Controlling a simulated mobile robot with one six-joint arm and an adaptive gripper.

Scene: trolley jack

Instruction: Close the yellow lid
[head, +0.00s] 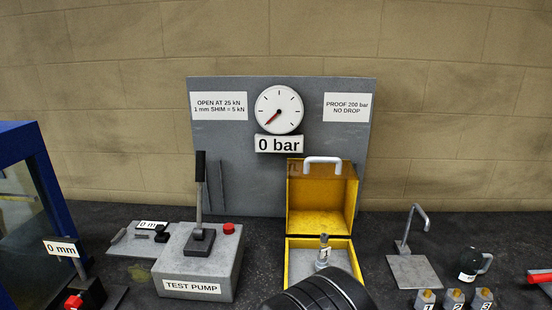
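The yellow lid (320,222) stands open and upright at the back of a yellow box (289,262). Its hollow inner side faces me. A white handle (323,160) sits at the lid's top edge. A small metal part (323,252) with a tag stands inside the open box. A black ribbed, rounded shape, which may be part of my arm, covers the front of the box at the bottom of the view. I see no gripper fingers.
A grey test pump (203,270) with an upright black-gripped lever stands left of the box. A grey panel (230,150) with a gauge (279,109) reading 0 bar rises behind. A bent rod on a plate (412,268) and several small numbered blocks are at the right.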

